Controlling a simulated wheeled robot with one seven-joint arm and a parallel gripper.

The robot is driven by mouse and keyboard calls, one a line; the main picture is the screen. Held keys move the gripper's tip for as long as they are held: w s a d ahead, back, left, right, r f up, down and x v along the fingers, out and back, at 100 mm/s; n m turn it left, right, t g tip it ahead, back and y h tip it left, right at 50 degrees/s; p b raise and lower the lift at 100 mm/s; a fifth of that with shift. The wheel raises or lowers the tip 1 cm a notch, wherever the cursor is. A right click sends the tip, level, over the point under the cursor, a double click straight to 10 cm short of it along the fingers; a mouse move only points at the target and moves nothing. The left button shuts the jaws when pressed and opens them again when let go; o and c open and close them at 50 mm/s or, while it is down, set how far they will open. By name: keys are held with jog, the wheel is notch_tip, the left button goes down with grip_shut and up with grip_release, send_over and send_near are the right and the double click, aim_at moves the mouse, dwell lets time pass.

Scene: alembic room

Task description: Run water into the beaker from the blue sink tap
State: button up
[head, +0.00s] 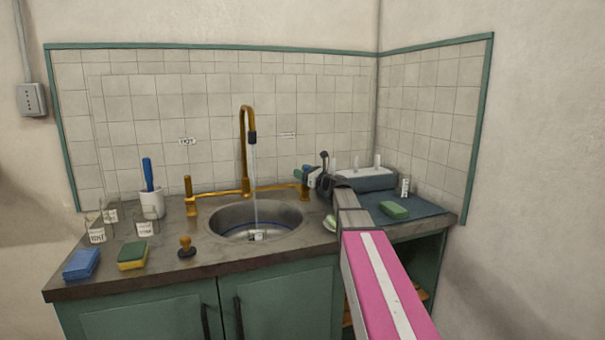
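The brass tap (247,140) has a tall bent spout with a dark nozzle over the round sink (225,213). A thin pale stream of water (255,180) falls from it into the sink. A small thing with a white label (258,235), apparently the clear beaker, stands in the basin under the stream; its glass and water level are too faint to tell. The blue tap handle (308,171) is at the right end of the brass pipe. My gripper (308,178) is at this handle, with my arm reaching in from the lower right. Its fingers are too small and overlapped to read.
Labelled clear vessels (97,237), a blue sponge (82,264), a yellow-green sponge (132,256), a brush in a white cup (152,205) and a dark plug (186,247) stand left. A drying rack (368,180) and green sponge (394,210) are right.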

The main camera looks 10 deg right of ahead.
jog(key=v, duration=1)
jog(key=shift+s+d, duration=0.3)
jog(key=shift+g+h, duration=0.4)
jog(key=shift+h, duration=0.5)
jog(key=x, duration=0.3)
jog(key=r+x, duration=0.1)
jog(key=x, duration=0.6)
jog(key=shift+w+a+r, duration=0.15)
jog(key=shift+a, duration=0.25)
grip_shut()
